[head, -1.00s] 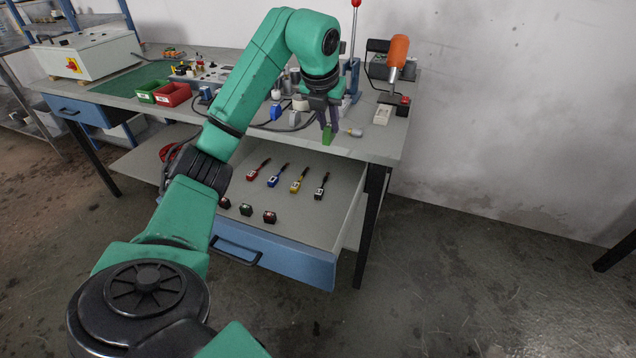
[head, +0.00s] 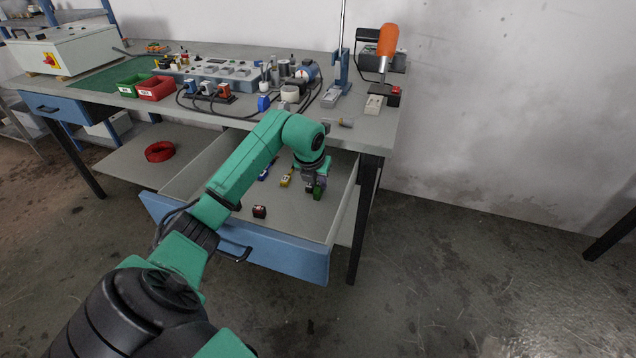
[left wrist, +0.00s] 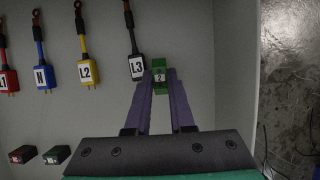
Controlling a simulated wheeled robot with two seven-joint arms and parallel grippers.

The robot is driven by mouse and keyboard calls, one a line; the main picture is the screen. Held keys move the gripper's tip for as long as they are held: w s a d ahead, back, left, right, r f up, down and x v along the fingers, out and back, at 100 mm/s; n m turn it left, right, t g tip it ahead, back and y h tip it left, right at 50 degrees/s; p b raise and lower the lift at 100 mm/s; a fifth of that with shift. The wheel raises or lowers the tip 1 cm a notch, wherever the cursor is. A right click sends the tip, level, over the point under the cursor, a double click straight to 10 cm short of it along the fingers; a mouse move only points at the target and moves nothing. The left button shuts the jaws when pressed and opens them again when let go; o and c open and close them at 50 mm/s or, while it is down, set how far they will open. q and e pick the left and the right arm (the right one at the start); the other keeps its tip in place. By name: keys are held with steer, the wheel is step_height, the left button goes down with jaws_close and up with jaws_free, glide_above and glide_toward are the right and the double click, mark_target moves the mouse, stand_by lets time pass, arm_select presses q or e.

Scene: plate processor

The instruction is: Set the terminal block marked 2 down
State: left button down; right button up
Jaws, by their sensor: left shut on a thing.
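The green terminal block marked 2 (left wrist: 159,78) is held between the fingertips of my left gripper (left wrist: 160,88). In the head view the block (head: 318,191) shows as a small green piece at my left gripper (head: 311,184), low inside the open drawer (head: 290,263). I cannot tell whether the block touches the drawer floor. In the left wrist view it is just right of the black L3 piece (left wrist: 137,67), close to it. My right gripper is not in view.
In the drawer lie the yellow L2 (left wrist: 85,72), blue N (left wrist: 45,77) and red L1 (left wrist: 8,81) pieces. Two small dark blocks (left wrist: 56,154) (left wrist: 22,154) lie at lower left. Bare drawer floor shows to the right of the block. The cluttered bench top (head: 225,115) is behind.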

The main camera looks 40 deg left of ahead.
mark_target(318, 183)
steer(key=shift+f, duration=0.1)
arm_select(q)
steer(key=c, duration=1)
jaws_free()
steer(key=shift+o, duration=1.1)
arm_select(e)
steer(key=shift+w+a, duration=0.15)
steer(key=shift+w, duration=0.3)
arm_select(q)
steer(key=shift+r, duration=0.25)
steer(key=v, duration=0.3)
steer(key=shift+r, duration=0.2)
steer(key=v, duration=0.8)
steer(key=shift+s+p, duration=0.25)
steer(key=shift+p, duration=0.1)
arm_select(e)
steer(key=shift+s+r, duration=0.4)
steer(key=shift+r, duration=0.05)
arm_select(q)
steer(key=shift+d+r, duration=0.1)
steer(key=shift+d, duration=0.05)
